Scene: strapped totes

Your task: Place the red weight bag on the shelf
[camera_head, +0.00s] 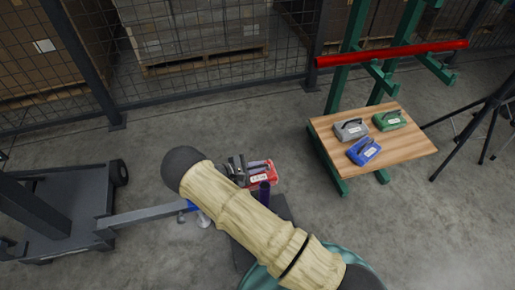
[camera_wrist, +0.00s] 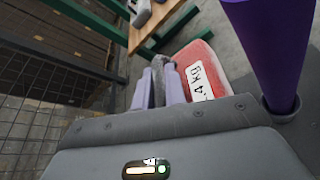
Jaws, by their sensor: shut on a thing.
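The red weight bag (camera_head: 262,179) is at my gripper (camera_head: 242,168), left of the shelf in the head view. In the wrist view my gripper's fingers (camera_wrist: 160,82) are closed around its dark grey handle. The bag's red body (camera_wrist: 207,60) with a white weight label is beside the fingers. My forearm covers part of the bag's surroundings in the head view. The wooden shelf (camera_head: 330,142) is to the right, apart from the bag. Its edge also shows at the top of the wrist view (camera_wrist: 137,38).
A grey bag (camera_head: 350,130), a green bag (camera_head: 390,121) and a blue bag (camera_head: 363,152) lie on the shelf; its front right is bare. Green uprights and a red bar (camera_head: 395,53) stand behind. A tripod (camera_head: 485,115) is at right, a cart (camera_head: 60,200) at left.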

